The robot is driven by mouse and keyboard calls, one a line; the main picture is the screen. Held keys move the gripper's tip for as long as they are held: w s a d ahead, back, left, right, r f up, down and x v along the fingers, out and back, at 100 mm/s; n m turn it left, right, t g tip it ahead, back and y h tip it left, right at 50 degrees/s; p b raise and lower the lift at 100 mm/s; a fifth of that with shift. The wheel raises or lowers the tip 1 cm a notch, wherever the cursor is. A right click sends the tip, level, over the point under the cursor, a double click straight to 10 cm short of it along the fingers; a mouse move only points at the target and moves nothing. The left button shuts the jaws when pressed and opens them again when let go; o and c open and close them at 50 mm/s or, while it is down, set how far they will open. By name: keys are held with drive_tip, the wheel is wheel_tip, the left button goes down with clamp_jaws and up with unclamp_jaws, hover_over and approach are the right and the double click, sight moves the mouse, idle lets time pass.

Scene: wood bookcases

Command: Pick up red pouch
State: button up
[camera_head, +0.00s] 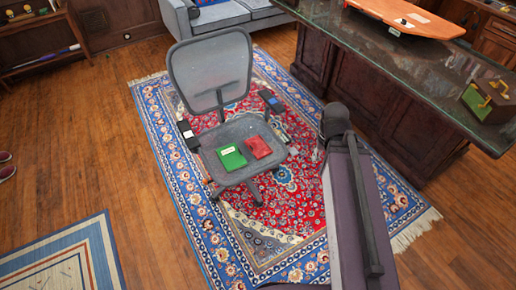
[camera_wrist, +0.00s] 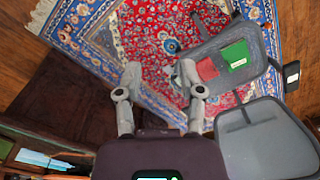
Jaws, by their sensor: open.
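The red pouch (camera_head: 258,147) lies flat on the grey chair's seat (camera_head: 231,132), right of a green item with a white label (camera_head: 231,158). In the wrist view the red pouch (camera_wrist: 207,69) lies just beyond and to the right of my gripper's right finger, beside the green item (camera_wrist: 237,54). My gripper (camera_wrist: 160,80) is open, with its two grey fingers spread wide and nothing between them. Patterned rug shows between the fingers. In the head view my arm reaches up on the right side of the chair.
The mesh chair back (camera_head: 210,70) rises behind the seat. A glass-topped wooden desk (camera_head: 400,70) stands to the right. A grey sofa (camera_head: 220,14) is at the back. Open floor lies to the left (camera_head: 70,150).

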drive_tip(key=w+a+f+m+t+y+b, duration=0.1)
drive_tip(key=w+a+f+m+b, duration=0.2)
drive_tip(key=f+b, duration=0.35)
drive_tip(key=w+a+f+m+t+y+b, duration=0.1)
drive_tip(key=w+a+f+m+b, duration=0.1)
drive_tip(key=w+f+b, duration=0.4)
drive_tip(key=m+t+y+b, duration=0.7)
drive_tip(key=m+b, duration=1.5)
drive_tip(key=b, duration=1.9)
approach(257, 155)
drive_tip(key=r, duration=0.1)
drive_tip(key=s+r+h, duration=0.1)
drive_tip(key=a+r+t, duration=0.1)
drive_tip(key=shift+s+r, duration=0.15)
drive_tip(key=shift+w+a+f+m+t+b, duration=0.3)
drive_tip(key=shift+w+f+m+b, duration=0.2)
drive_tip(key=shift+m+b, duration=0.3)
drive_tip(key=shift+w, duration=0.1)
drive_tip(key=b+x, duration=0.3)
drive_tip(key=x, duration=0.4)
drive_tip(key=shift+w+f, duration=0.1)
drive_tip(key=shift+w+a+f, duration=0.2)
drive_tip(key=shift+w+a, duration=0.2)
drive_tip(key=shift+w, duration=0.05)
